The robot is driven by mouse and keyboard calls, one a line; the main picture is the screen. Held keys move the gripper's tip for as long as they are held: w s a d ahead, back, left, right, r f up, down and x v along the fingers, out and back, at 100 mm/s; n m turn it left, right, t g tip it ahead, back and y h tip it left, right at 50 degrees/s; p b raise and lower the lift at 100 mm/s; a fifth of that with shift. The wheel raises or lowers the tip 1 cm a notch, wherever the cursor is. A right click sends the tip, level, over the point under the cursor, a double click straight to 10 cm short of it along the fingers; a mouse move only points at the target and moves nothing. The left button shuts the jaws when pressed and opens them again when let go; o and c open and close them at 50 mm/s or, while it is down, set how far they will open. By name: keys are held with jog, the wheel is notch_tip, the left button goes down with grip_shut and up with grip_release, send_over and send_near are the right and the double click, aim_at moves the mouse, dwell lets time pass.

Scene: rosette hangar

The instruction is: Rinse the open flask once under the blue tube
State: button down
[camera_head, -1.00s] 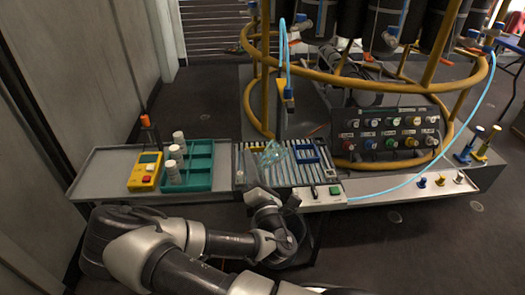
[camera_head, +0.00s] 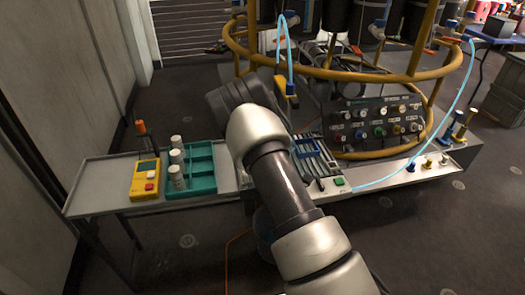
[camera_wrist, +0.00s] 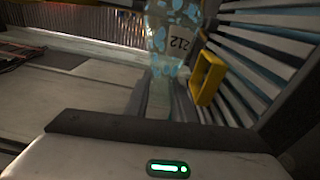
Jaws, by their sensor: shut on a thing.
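The clear flask (camera_wrist: 175,28), marked 212 and with pale blue patches, shows at the top of the wrist view. Its narrower part runs down toward my gripper (camera_wrist: 160,98), which is shut on it. I cannot tell its tilt or see its mouth. In the head view my raised arm hides both flask and gripper. A light blue tube (camera_head: 282,42) arches from the yellow frame and hangs to a blue-and-yellow end piece (camera_head: 291,90), just right of my arm. A yellow bracket (camera_wrist: 207,78) stands right of the flask in the wrist view.
The slatted rack (camera_head: 318,160) is partly behind my arm. Left are a teal tray (camera_head: 203,167) with white bottles (camera_head: 177,158) and a yellow meter (camera_head: 145,178). A knob panel (camera_head: 378,122) and yellow ring frame (camera_head: 400,75) stand right. Another light blue hose (camera_head: 425,140) curves there.

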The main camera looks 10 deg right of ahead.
notch_tip(320, 180, up, 7)
jog(key=a+m+g+y+p, duration=0.1)
jog(key=m+g+y+p, duration=0.3)
jog(key=m+p, duration=0.7)
jog(key=shift+s+a+f+m+g+p, duration=0.2)
jog(key=shift+s+m+g+p, duration=0.15)
jog(key=shift+m+g, duration=1.05)
jog(key=shift+m, duration=0.3)
